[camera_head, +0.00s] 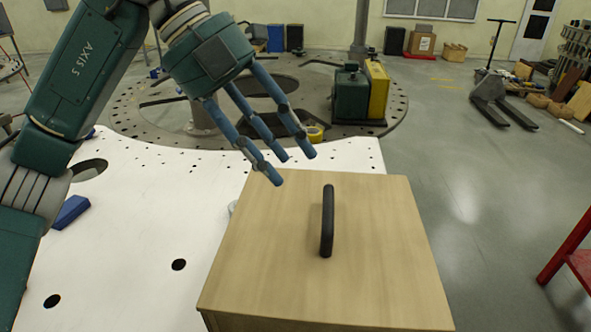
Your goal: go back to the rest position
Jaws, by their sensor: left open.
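My left gripper (287,163) has blue fingers and hangs from the green left arm, which comes in from the left. Its fingers are spread open with nothing between them. It is above the far left part of a light wooden box (285,225), to the left of and beyond the black handle (327,221) on the box's top. I see a gap between the fingertips and the handle. My right gripper is not in view.
A white plate with holes (130,230) lies left of the box, with a blue block (71,211) on it. Beyond is a round metal turret plate (390,108) bearing a green and yellow machine (352,95). A pallet jack (500,98) stands far right; a red frame (570,250) is at right. Grey floor between is clear.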

